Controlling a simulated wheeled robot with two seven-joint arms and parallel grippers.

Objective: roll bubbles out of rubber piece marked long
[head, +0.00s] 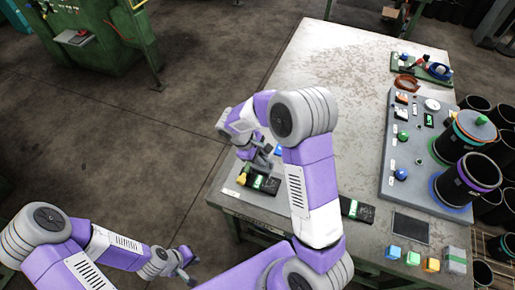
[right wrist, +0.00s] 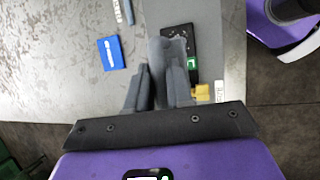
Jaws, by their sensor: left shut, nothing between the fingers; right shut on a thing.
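A black rubber piece with a green label (head: 264,183) lies at the table's near left corner; it also shows in the right wrist view (right wrist: 181,42). A second black piece with a green label (head: 357,210) lies further right, partly behind my right arm. The label writing is too small to read. My right gripper (head: 259,160) is shut on a grey thing, perhaps a roller (right wrist: 166,50), over or beside the first piece; contact cannot be told. My left gripper (head: 184,265) is shut and empty, off the table at lower left.
A yellow block (head: 241,179) sits at the rubber piece's end. A blue card (right wrist: 110,52) lies nearby. A grey board (head: 416,170) with black cylinders stands right. Coloured cubes (head: 413,258) line the front edge. The table's far middle is clear.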

